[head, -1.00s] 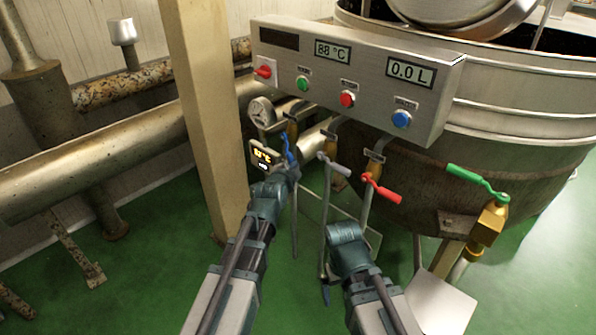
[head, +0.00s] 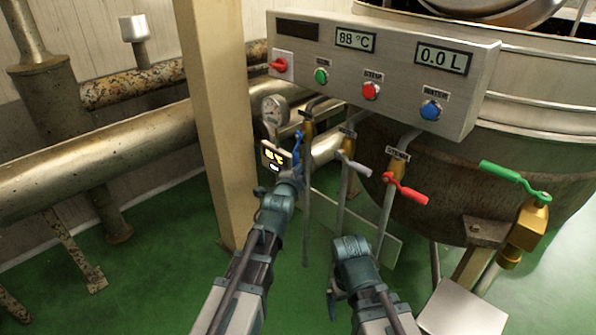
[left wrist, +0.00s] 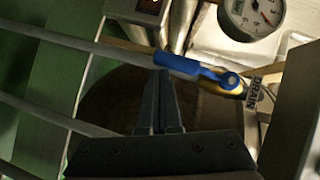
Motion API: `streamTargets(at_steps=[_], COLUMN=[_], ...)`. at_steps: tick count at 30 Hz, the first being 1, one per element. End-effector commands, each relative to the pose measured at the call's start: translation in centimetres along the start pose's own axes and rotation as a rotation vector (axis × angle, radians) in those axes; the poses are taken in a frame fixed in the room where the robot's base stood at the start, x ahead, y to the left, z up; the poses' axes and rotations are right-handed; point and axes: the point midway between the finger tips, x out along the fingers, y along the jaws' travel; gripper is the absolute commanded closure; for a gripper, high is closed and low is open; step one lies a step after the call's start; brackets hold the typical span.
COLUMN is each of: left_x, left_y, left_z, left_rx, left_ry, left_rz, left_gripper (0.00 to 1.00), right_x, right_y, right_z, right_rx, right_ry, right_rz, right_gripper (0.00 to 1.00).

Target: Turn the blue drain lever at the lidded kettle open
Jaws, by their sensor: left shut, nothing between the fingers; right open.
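The blue drain lever (head: 298,146) hangs at its valve below the left end of the control panel, in front of the lidded kettle (head: 540,125). In the left wrist view the lever (left wrist: 188,66) runs across the picture, its pivot by a "DRAIN" label (left wrist: 268,76). My left gripper (head: 293,172) is shut and empty, just below the lever's handle. In the left wrist view its fingertips (left wrist: 164,76) are at the handle's free end; I cannot tell whether they touch. My right gripper (head: 334,302) is low and apart from the levers; its fingers are partly hidden.
A grey lever (head: 354,166), a red lever (head: 408,189) and a green lever (head: 514,175) are to the right. A beige post (head: 215,130) is to the left. The control panel (head: 385,68) is above.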

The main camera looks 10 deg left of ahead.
Motion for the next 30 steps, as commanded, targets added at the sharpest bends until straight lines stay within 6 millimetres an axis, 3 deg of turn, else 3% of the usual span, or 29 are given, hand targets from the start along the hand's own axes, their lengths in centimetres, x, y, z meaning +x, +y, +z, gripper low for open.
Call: streamTargets(at_steps=[20, 26, 30], left_x=[0.0, -1.4, -3.4], left_y=[0.1, 0.0, 0.0], left_z=[0.1, 0.1, 0.0], left_rx=[-0.001, -0.001, -0.001], left_ry=[-0.001, -0.001, 0.000], left_rz=[0.001, 0.000, 0.000], left_gripper=[1.00, 1.00, 1.00], right_x=[0.1, -0.2, -0.7], right_y=[0.0, 0.0, 0.1], right_z=[0.0, 0.0, 0.0], right_rx=[0.000, 0.000, -0.001], right_ry=[0.000, 0.000, 0.000], right_rz=[0.000, 0.000, 0.000], right_gripper=[0.03, 0.03, 0.03])
